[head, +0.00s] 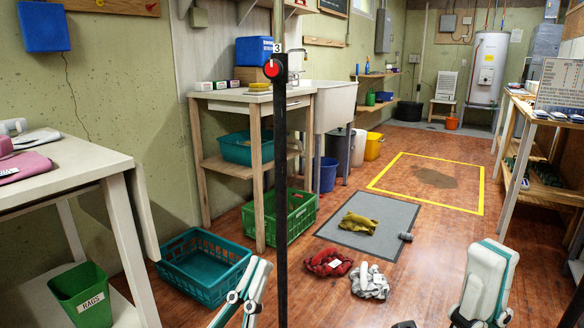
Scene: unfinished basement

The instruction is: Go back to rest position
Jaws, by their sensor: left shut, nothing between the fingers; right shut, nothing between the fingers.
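A white and teal part of my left arm (242,292) rises from the bottom edge, left of the middle. A white and teal part of my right arm (487,280) rises from the bottom edge at the right, with dark parts at its lower end. I cannot make out the fingers of either gripper. Neither arm part visibly holds anything.
A dark post (281,200) with a red knob stands close in front. A white table (70,180) is at left, a teal basket (203,262) on the floor. A red cloth bundle (328,262) and whitish gloves (369,281) lie before a grey mat (385,212).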

